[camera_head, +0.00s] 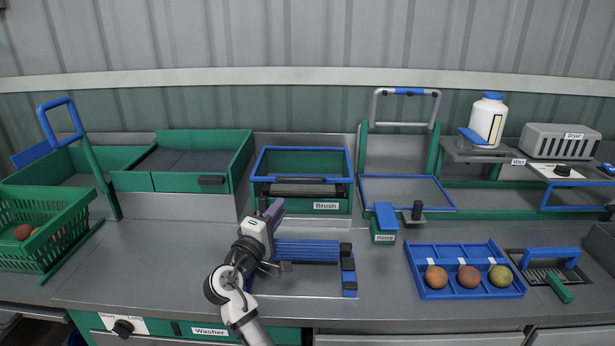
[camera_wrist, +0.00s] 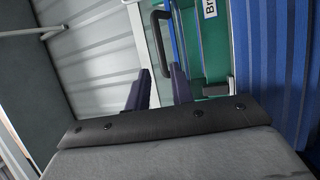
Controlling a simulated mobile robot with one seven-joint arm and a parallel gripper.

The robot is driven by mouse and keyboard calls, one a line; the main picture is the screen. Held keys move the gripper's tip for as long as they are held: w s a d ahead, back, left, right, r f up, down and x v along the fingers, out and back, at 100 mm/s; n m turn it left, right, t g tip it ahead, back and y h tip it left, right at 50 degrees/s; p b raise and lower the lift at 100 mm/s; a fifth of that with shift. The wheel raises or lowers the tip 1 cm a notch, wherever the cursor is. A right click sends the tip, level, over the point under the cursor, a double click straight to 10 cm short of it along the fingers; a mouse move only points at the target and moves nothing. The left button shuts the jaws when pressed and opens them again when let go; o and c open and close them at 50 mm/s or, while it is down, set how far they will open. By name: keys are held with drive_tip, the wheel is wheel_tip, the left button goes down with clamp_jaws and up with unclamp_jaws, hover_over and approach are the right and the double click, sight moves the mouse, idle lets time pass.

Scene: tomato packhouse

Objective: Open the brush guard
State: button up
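The brush guard (camera_head: 341,181) is a blue-rimmed frame over the green Brush unit at the back middle. It looks lowered, with a dark bar handle (camera_head: 312,181) along its front edge. My gripper (camera_head: 277,203) is in front of the unit's left part, its purple fingers pointing up towards the handle. In the wrist view, the fingers (camera_wrist: 160,72) are apart, with the black handle (camera_wrist: 155,40) just beyond and between their tips. Whether they touch it I cannot tell. The guard's blue rim (camera_wrist: 178,42) runs beside the handle in that view.
A blue slatted rack (camera_head: 305,250) lies right of my wrist. The Rinse box (camera_head: 383,238) and a raised frame with a blue grip (camera_head: 408,91) are to the right. A blue tray (camera_head: 433,292) holds three fruits. A green crate (camera_head: 45,228) stands at left.

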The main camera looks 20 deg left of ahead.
sight(300, 180)
drive_tip(key=p+x, duration=0.1)
drive_tip(key=x, duration=0.4)
drive_tip(key=p+x, duration=0.2)
drive_tip(key=x, duration=0.4)
drive_tip(key=shift+w+r, duration=0.1)
drive_tip(key=shift+r, duration=0.15)
drive_tip(key=shift+p+x, duration=0.35)
drive_tip(key=shift+x, duration=0.45)
drive_tip(key=shift+f, duration=0.1)
clamp_jaws()
